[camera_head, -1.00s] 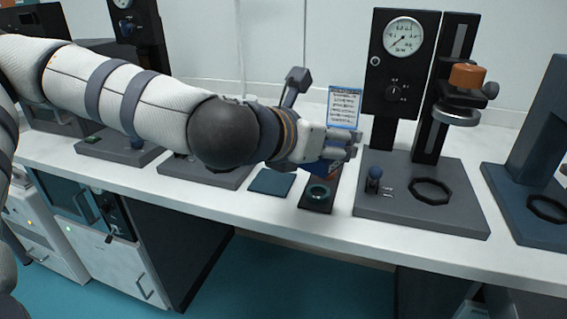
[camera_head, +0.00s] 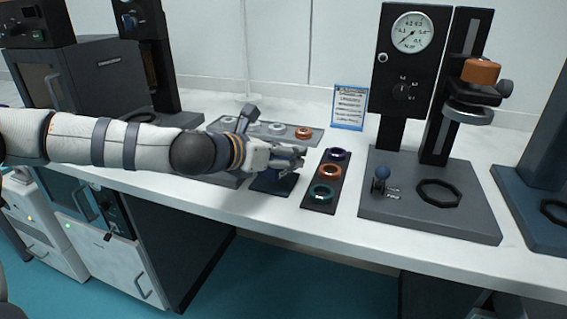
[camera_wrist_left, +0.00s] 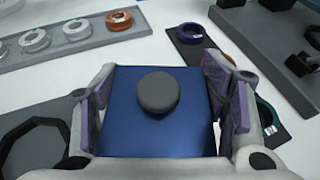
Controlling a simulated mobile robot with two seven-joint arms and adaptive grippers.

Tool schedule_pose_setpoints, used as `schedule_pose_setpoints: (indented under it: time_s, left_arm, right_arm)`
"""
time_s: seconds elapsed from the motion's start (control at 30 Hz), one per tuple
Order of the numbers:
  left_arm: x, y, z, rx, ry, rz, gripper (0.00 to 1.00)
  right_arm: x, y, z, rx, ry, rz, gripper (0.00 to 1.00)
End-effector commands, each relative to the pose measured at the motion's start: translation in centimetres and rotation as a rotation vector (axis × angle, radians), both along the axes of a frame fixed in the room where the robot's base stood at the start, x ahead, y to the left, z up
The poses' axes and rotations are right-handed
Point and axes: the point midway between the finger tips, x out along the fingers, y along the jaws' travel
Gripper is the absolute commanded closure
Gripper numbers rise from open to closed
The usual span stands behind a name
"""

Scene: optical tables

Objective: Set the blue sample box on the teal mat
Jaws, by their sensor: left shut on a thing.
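The blue sample box (camera_wrist_left: 135,127) fills the middle of the left wrist view, a flat blue top with a dark round knob. My left gripper (camera_wrist_left: 163,112) is shut on it, with a finger along each side. In the head view the gripper (camera_head: 292,158) hides most of the box, and a dark blue part shows below the fingers. My right gripper is not in view.
A grey tray (camera_head: 318,134) with several rings lies behind. A gauge stand (camera_head: 405,222) is farther right, and a small blue sign (camera_head: 348,108) stands at the back.

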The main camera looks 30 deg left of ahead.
Motion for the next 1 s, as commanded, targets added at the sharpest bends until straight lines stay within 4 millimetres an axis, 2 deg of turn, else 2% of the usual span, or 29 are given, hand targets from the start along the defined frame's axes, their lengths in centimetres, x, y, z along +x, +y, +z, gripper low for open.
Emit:
schedule_pose_setpoints:
  time_s: [0.03,0.1,0.5,0.53,0.6,0.63,0.9,1.0]
  left_arm:
    - [0.0,-0.2,-2.0,-0.002,0.015,-0.004,0.7]
    - [-0.1,-0.2,-2.9,-0.002,0.014,-0.003,0.7]
    - [-0.1,-0.2,-3.1,-0.002,0.005,-0.003,0.7]
    - [-0.1,-0.2,-3.2,-0.003,0.006,-0.003,0.31]
    - [-0.1,-0.2,-3.0,-0.002,0.005,-0.003,0.16]
    - [-0.1,-0.2,-3.0,-0.002,0.005,-0.003,0.13]
    - [-0.1,-0.2,-2.9,-0.002,0.004,-0.003,0.13]
    - [-0.1,-0.2,-2.2,-0.002,0.0,-0.003,0.13]
  right_arm:
    - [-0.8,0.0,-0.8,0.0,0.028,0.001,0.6]
    - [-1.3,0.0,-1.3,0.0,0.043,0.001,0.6]
    - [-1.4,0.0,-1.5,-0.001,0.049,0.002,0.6]
    - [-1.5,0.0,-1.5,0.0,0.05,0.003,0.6]
    - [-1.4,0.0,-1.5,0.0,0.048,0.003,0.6]
    - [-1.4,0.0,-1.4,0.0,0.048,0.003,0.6]
    - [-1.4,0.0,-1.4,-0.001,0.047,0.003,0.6]
    - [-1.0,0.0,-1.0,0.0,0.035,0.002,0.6]
